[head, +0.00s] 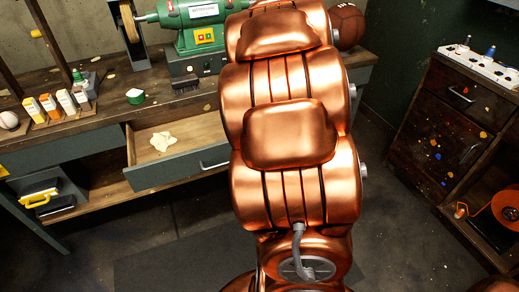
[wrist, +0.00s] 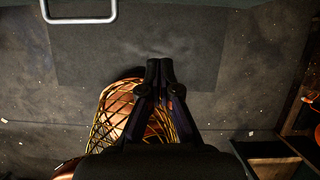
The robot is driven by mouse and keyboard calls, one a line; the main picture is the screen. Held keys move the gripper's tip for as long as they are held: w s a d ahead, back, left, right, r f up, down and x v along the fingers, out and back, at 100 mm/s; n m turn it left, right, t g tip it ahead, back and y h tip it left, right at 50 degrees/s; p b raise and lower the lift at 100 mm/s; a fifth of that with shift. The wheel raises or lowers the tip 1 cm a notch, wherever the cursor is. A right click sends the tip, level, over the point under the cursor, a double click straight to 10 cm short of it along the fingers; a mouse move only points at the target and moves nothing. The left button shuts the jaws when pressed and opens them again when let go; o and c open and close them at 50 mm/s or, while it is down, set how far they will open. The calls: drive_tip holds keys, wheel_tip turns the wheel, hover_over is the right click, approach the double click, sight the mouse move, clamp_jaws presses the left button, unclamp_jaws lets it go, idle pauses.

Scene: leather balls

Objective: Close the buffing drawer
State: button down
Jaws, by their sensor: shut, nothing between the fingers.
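The buffing drawer (head: 178,167) is pulled open from the wooden workbench, below the green buffing machine (head: 190,22). It has a grey-green front, a pale metal handle (head: 214,165) and a cream cloth (head: 163,141) inside. My copper arm hides its right part in the head view. In the wrist view a pale handle (wrist: 79,20) shows at the top left edge. My gripper (wrist: 160,64) is shut and empty, below and right of that handle in the picture and apart from it. My gripper is hidden in the head view.
A netted bundle (wrist: 120,108) with brown-orange contents shows below my fingers in the wrist view. A dark mat (wrist: 110,60) lies on the floor. A dark wooden cabinet (head: 450,120) stands at right. A yellow-handled case (head: 42,195) sits on the bench's lower shelf.

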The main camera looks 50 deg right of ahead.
drive_tip(key=w+d+f, duration=0.4)
drive_tip(key=w+f, duration=0.3)
drive_tip(key=f, duration=0.2)
drive_tip(key=shift+f+m, duration=0.3)
drive_tip(key=shift+m, duration=0.1)
idle(0.4)
